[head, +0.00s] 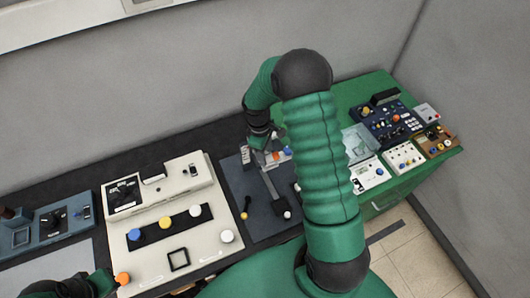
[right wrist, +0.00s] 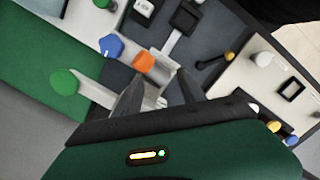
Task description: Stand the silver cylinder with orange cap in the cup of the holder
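An orange cap (right wrist: 143,61) shows in the right wrist view, just beyond my right fingertips; pale metal lies below it, partly hidden by the fingers. The same orange spot (head: 276,156) is small beside my right gripper (head: 262,143) in the head view. My right gripper (right wrist: 158,88) is open, its dark fingers apart; I cannot tell whether they touch the metal. A silver bar (right wrist: 171,42) runs to a black square block (right wrist: 185,18). I cannot make out the holder's cup. My left gripper (head: 92,286) is partly cut off beside another orange round top (head: 122,279); its fingers are unclear.
A cream panel (head: 185,258) with blue, yellow and white knobs stands left of the dark plate (head: 236,176). Blue (right wrist: 111,46) and green (right wrist: 64,82) pieces are near the orange cap. Several instrument boxes (head: 388,125) crowd the right end. My right arm hides the middle.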

